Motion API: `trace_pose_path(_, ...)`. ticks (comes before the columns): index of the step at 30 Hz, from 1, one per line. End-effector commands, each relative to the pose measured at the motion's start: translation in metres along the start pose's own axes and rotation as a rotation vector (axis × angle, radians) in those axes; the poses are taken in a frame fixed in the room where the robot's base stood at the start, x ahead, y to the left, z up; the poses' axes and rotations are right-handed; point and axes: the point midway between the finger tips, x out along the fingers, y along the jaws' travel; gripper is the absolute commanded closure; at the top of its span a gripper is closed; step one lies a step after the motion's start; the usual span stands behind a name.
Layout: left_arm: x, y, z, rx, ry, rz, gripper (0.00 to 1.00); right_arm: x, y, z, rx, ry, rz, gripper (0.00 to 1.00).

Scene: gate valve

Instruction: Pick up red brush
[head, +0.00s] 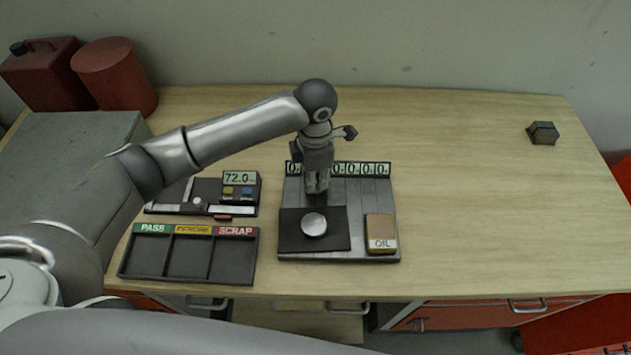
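I cannot make out a red brush in the head view. My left gripper (317,192) points down over the back part of a grey metal plate (357,200), behind a round silver disc (314,224) on a dark pad. Its fingers are small and dark, and I cannot tell whether they are open or hold anything. My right gripper is not in view.
An OIL block (381,232) sits at the plate's right. A tray (188,256) marked PASS and SCRAP and a 72.0 gauge (240,187) stand left. A dark block (543,132) lies far right. Red containers (114,75) stand back left.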

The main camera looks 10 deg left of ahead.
Motion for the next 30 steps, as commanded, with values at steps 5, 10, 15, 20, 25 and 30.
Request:
trace_pose_path(5,-0.001,0.0,0.0,0.0,-0.001,0.0,1.0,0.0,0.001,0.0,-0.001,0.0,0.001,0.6)
trace_pose_path(10,-0.003,0.0,0.001,0.0,-0.002,0.001,1.0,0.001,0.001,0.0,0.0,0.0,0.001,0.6)
trace_pose_path(15,-0.014,0.001,0.001,-0.001,-0.003,0.002,1.0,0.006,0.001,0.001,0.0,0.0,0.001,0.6)
trace_pose_path(20,-0.037,-0.007,0.004,0.005,-0.005,0.003,1.0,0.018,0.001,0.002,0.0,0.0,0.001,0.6)
trace_pose_path(25,-0.069,-0.033,0.013,0.007,-0.006,0.006,1.0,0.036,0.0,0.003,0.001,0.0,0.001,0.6)
trace_pose_path(30,-0.095,-0.066,0.023,0.009,-0.005,0.004,1.0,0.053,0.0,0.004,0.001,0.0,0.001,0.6)
